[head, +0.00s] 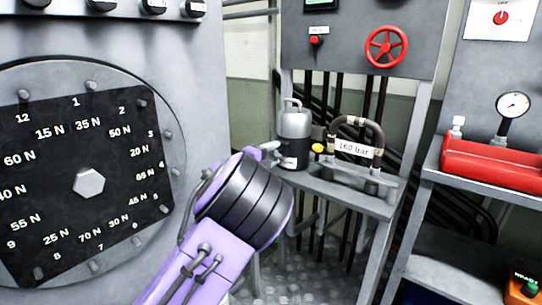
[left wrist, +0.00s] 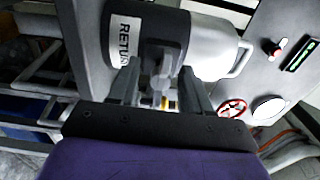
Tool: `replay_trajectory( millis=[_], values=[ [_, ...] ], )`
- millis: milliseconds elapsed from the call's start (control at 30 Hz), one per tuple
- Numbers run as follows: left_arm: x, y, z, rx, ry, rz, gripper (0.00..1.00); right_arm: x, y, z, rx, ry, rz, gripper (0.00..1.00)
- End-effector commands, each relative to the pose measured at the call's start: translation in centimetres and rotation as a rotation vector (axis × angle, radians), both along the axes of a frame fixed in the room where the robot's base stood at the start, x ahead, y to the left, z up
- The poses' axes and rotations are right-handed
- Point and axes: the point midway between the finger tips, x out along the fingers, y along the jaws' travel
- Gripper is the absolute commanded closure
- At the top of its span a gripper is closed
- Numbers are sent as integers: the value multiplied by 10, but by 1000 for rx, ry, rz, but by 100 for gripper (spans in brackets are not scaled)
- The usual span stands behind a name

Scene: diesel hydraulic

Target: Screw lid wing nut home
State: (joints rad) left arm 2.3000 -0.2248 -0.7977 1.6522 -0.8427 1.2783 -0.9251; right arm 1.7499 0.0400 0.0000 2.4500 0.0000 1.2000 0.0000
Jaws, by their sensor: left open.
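A canister (head: 295,124) with a silver top, wire handle and dark lower band stands on the grey bench. In the left wrist view its silver part (left wrist: 215,48) lies sideways, beside a dark band and a white label reading RETURN (left wrist: 125,40). A small blurred grey piece (left wrist: 163,66) shows between my left fingertips against the dark band; I cannot tell if it is the wing nut. My left gripper (head: 268,149) is beside the canister in the head view, mostly hidden by my wrist. In the left wrist view (left wrist: 160,72) its fingers are apart. My right gripper is not in view.
A yellow knob (head: 317,148) and a dark bent pipe tagged 160 bar (head: 355,149) stand right of the canister. A panel with a red handwheel (head: 386,47) is behind. A large bolted dial plate (head: 60,205) is at left. Red equipment (head: 490,162) is at right.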

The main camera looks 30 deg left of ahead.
Motion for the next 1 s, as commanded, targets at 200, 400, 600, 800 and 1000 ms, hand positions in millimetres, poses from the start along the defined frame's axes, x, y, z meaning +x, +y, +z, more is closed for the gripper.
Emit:
replay_trajectory(
  millis=[200,400,600,800,1000],
  values=[
    [-29,3,0,-1,1,3,52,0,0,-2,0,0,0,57],
    [-77,6,0,-1,0,3,52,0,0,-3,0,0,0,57],
    [-103,8,0,1,1,2,52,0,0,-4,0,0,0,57],
    [-106,8,0,1,0,0,52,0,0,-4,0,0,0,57],
    [-105,8,0,0,1,0,52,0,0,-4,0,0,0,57]
  ],
)
